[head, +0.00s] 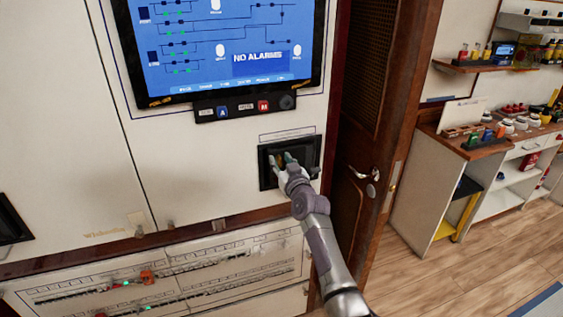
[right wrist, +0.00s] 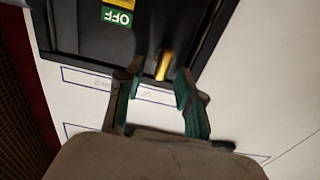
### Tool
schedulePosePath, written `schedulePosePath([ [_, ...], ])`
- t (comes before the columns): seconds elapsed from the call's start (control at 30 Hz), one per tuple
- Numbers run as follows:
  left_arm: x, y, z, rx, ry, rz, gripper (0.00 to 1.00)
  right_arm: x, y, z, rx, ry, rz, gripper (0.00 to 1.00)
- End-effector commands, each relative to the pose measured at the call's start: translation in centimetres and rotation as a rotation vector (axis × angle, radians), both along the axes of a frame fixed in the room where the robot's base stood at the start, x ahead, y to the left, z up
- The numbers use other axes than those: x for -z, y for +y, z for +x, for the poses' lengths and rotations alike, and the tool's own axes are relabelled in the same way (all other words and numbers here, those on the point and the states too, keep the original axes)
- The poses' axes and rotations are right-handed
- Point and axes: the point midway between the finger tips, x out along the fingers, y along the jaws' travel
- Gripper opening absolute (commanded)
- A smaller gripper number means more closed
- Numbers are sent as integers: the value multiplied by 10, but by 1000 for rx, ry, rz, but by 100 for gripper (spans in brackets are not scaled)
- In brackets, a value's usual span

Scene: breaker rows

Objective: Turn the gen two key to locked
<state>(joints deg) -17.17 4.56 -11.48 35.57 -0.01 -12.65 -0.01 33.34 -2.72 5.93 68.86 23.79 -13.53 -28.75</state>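A black recessed panel (head: 313,150) is set in the white cabinet front below the screen, beside the door. My right gripper (head: 282,160) is in front of it and covers part of it. In the right wrist view, the panel (right wrist: 75,28) carries a green OFF label (right wrist: 117,17) and a yellow key or handle (right wrist: 164,66). My right gripper (right wrist: 160,75) is open there, its two green-padded fingers on either side of the yellow piece with visible gaps. I cannot tell whether this is the gen two key; the nearby lettering is unreadable. My left gripper is not in view.
A screen (head: 225,45) reading NO ALARMS hangs above, with a button strip (head: 244,106) under it. A breaker panel (head: 170,285) with orange pieces lies low on the left. A wooden door (head: 368,110) with a handle stands close at the right, then shelves (head: 470,170).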

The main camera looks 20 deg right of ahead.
Motion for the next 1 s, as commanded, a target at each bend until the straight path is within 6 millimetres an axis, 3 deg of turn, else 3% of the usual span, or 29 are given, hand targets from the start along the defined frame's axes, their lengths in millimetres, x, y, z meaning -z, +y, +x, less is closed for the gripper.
schedulePosePath([
  [0.03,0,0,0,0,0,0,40,0,0,0,0,0,0,38],
  [0.27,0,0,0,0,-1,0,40,0,0,0,0,0,0,0],
  [0.67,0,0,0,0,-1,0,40,0,-1,0,0,1,29,0],
  [1.0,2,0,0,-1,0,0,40,1,-3,0,1,8,235,0],
])
